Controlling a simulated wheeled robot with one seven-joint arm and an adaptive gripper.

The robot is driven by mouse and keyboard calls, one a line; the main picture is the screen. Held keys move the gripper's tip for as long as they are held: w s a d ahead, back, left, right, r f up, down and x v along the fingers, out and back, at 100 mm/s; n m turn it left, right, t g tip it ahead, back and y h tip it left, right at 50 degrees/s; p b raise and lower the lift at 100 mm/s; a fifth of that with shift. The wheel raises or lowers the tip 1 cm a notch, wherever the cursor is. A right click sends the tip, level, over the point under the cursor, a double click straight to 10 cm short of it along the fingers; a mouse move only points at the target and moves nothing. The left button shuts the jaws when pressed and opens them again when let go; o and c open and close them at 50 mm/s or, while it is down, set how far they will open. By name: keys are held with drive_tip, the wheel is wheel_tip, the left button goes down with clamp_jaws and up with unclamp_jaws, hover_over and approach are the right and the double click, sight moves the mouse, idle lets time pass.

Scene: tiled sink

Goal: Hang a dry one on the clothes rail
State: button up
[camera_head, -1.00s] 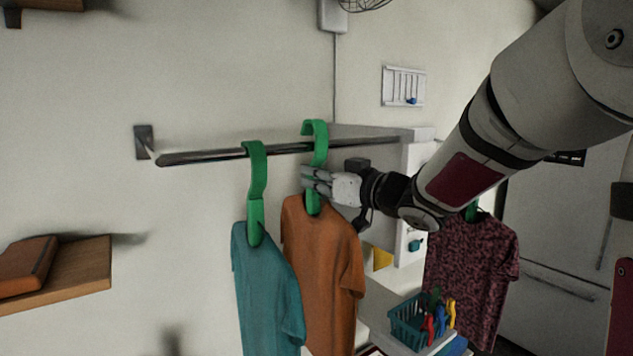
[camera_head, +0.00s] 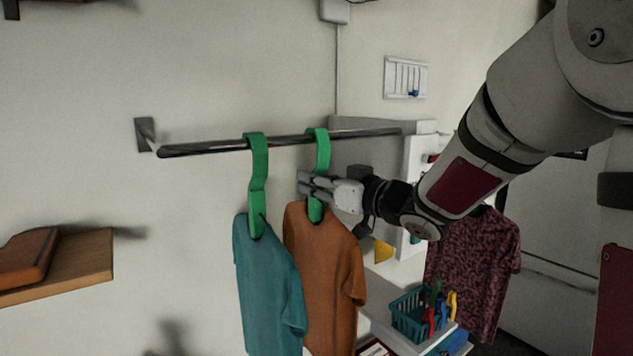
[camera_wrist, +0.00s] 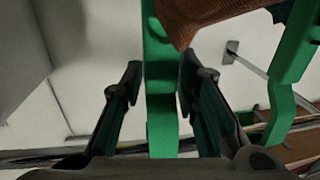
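An orange shirt (camera_head: 325,265) is on a green hanger (camera_head: 321,155) whose hook sits over the dark clothes rail (camera_head: 205,147). A teal shirt (camera_head: 268,280) hangs from another green hanger (camera_head: 257,185) to its left. My gripper (camera_head: 306,187) is at the orange shirt's hanger, just below the rail. In the wrist view, the fingers of my gripper (camera_wrist: 160,80) stand on both sides of the green hanger strip (camera_wrist: 162,110), with narrow gaps beside it. Part of the orange shirt (camera_wrist: 205,18) shows above. A dark red patterned shirt (camera_head: 470,265) hangs at the right, partly behind my arm.
A teal basket (camera_head: 408,318) with colored pegs stands at lower right. A wooden shelf (camera_head: 80,268) juts out at the left. A white wall rack (camera_head: 405,77) is above the rail's right end. The rail's left part is free.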

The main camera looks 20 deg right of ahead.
drive_tip(key=s+d+f+m+g+h, duration=0.1)
drive_tip(key=s+d+m+h, duration=0.2)
drive_tip(key=s+d+h, duration=0.3)
drive_tip(key=s+d+f+m+g+h, duration=0.25)
drive_tip(key=s+d+h, duration=0.2)
drive_tip(key=s, duration=0.45)
drive_tip(key=s+a+f+g+y, duration=0.1)
drive_tip(key=s+a+f+g, duration=0.2)
drive_tip(key=s, duration=0.5)
drive_tip(key=s+a+f+g+y+b, duration=0.1)
drive_tip(key=s+a+f+g, duration=0.3)
drive_tip(key=s+a, duration=0.3)
drive_tip(key=shift+s+a+f, duration=0.3)
drive_tip(key=shift+s+f, duration=0.45)
drive_tip(key=shift+s, duration=0.25)
drive_tip(key=shift+d, duration=0.1)
